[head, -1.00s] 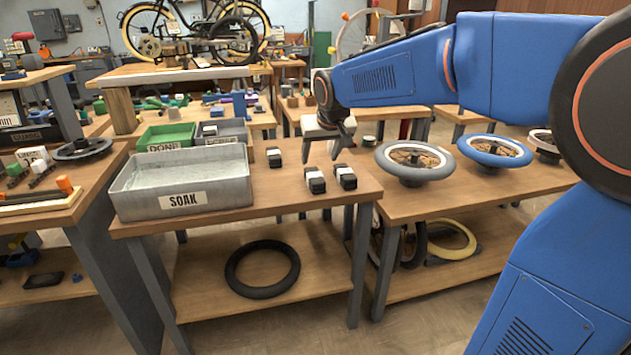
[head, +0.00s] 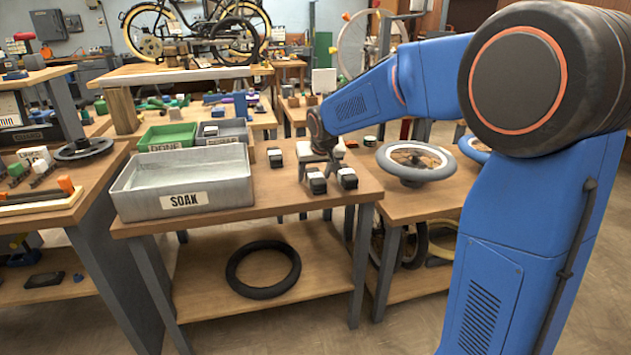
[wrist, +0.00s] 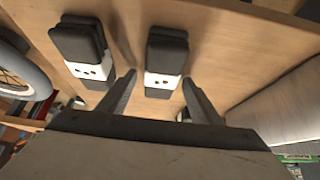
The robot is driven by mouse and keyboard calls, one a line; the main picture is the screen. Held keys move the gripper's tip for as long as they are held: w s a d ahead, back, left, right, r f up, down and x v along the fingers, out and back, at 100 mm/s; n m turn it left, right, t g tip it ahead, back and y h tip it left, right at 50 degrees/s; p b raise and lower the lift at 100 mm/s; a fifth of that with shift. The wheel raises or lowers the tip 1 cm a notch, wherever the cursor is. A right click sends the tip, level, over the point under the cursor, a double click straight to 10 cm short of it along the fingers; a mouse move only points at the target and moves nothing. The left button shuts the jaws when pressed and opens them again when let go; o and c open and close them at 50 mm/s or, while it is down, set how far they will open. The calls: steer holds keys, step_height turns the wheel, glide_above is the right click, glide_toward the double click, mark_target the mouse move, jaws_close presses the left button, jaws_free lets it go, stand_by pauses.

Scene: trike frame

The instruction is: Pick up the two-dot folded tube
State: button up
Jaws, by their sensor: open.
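Black folded tubes with white bands lie on the workbench. In the head view one (head: 316,184) is front left, one (head: 347,179) is to its right, and another (head: 275,157) is farther back near the tray. In the wrist view, the right tube (wrist: 167,48) seems to show two dots on its band; the left tube (wrist: 80,44) seems to show more, though the marks are small. My gripper (head: 326,160) is open and empty, just behind the front tubes. In the wrist view its fingertips (wrist: 158,82) point toward the two-dot tube, one on each side of its near end.
A grey SOAK tray (head: 185,202) stands left on the same bench (head: 270,205). Green (head: 167,137) and grey (head: 222,130) bins sit behind it. A wheel (head: 412,162) lies on the bench to the right. A black tyre (head: 263,270) lies on the lower shelf.

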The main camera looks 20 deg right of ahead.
mark_target(313, 170)
steer(key=shift+w+f, duration=0.1)
steer(key=shift+c, duration=0.7)
steer(key=c, duration=1.1)
steer(key=shift+r, duration=1.65)
steer(key=shift+s+r, duration=0.2)
steer(key=shift+s, duration=0.1)
steer(key=s, duration=1.7)
steer(key=shift+s, duration=0.25)
